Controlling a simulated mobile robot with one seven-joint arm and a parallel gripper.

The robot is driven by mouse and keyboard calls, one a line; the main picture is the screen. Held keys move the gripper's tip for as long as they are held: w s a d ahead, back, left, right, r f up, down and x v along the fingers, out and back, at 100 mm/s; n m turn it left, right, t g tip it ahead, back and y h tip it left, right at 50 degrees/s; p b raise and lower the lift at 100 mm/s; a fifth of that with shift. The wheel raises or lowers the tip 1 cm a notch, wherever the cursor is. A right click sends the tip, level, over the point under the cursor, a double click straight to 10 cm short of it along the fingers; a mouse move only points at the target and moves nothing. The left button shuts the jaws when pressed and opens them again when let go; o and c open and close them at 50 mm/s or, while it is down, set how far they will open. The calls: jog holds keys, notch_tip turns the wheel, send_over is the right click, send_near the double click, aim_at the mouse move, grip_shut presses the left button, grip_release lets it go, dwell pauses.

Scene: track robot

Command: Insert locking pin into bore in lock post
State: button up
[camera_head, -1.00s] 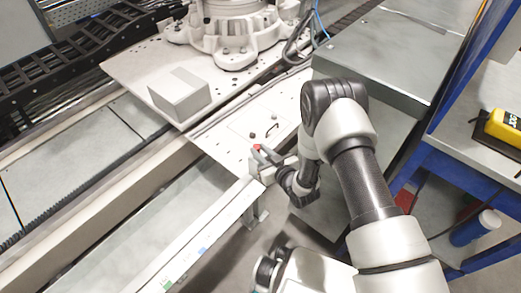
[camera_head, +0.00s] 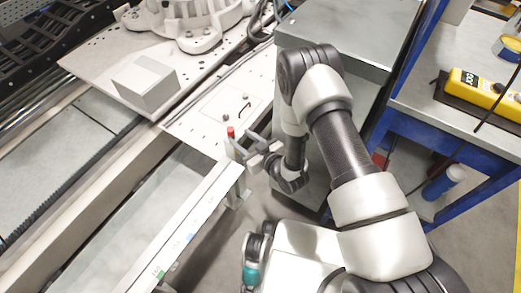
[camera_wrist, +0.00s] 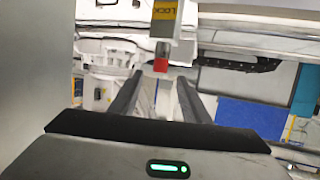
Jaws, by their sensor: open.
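The locking pin (camera_head: 231,132) shows as a red cap standing upright at the top of the lock post (camera_head: 236,150), at the end of the pale rail. In the wrist view the yellow LOCK label (camera_wrist: 164,12) is at the top, and the pin's grey shank and red cap (camera_wrist: 161,65) hang below it, so this view looks inverted. The pin appears seated in the post; the bore and how deep it sits are hidden. My gripper (camera_wrist: 158,80) is open. Its two fingers are apart and empty, with the red cap appearing between their tips.
A grey box (camera_head: 146,85) sits on the perforated plate left of the post. A grey cabinet (camera_head: 345,35) stands behind my arm. At right, a blue-framed workbench (camera_head: 425,105) holds a yellow device (camera_head: 480,88). Floor shows beside the rail.

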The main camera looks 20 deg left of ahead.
jog(key=p+v, duration=0.2)
jog(key=v, duration=1)
jog(key=shift+s, duration=0.15)
